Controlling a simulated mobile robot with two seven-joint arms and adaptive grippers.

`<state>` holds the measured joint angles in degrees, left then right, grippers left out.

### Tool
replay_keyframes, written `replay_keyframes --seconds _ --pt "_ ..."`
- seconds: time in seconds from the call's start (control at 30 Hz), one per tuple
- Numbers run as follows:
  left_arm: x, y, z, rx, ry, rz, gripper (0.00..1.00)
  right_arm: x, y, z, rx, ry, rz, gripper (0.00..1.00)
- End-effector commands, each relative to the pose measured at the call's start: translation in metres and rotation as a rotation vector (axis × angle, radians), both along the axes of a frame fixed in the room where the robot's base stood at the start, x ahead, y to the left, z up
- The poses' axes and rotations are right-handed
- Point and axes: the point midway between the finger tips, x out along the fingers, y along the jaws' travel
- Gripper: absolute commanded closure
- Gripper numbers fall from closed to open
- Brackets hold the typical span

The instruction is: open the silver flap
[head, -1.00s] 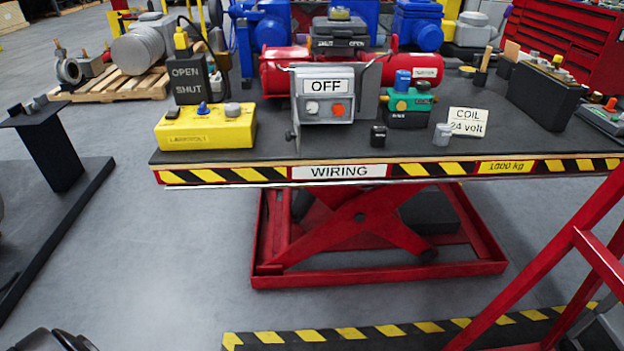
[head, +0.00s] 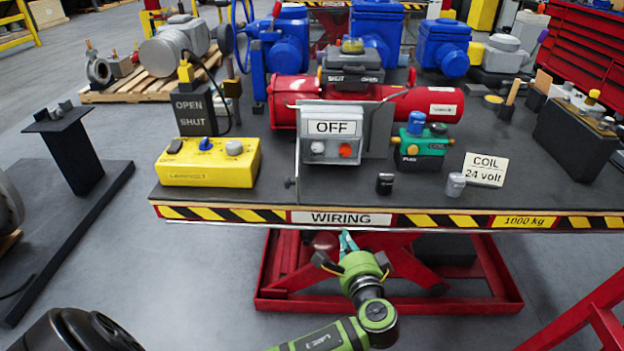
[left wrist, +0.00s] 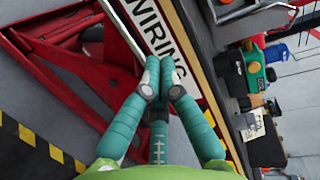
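A silver-grey box (head: 333,150) stands on the table's front middle, with an OFF label, a white button and a red button on its front. I cannot tell clearly which part is the flap's free edge. My left gripper (head: 347,240) is just in front of and below the table's front edge, apart from the box. In the left wrist view its teal fingers (left wrist: 163,88) are together with nothing visible between them. My right gripper is in no view.
The table edge (head: 440,220) with its WIRING label lies between my left gripper and the box. A yellow button box (head: 208,165) stands left, a green-blue device (head: 420,145) right. Two small knobs (head: 384,183) stand in front. A red cylinder (head: 430,103) lies behind.

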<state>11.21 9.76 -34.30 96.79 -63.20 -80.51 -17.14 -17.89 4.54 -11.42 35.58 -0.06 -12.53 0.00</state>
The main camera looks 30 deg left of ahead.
Motion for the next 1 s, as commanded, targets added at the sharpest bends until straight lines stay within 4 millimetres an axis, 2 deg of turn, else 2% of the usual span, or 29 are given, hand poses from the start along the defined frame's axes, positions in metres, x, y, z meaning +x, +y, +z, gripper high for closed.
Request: replay_keyframes --seconds 0.03,0.1,0.23,0.43,0.8,1.0 --pt "-0.003 0.000 0.037 0.025 -0.061 0.031 1.00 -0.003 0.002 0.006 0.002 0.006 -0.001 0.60" --pt "-0.010 0.002 0.069 0.053 -0.122 0.073 1.00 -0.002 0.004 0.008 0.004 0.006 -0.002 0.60" --pt "-0.018 0.005 0.096 0.072 -0.179 0.116 1.00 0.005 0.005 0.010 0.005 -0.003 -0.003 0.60" --pt "-0.005 0.022 0.099 0.078 -0.183 0.123 1.00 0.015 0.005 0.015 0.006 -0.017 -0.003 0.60" --pt "0.046 0.082 0.100 0.076 -0.182 0.123 1.00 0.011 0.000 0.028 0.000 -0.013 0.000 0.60" --pt "0.029 0.104 0.099 0.074 -0.179 0.119 1.00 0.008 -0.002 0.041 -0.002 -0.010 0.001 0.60"
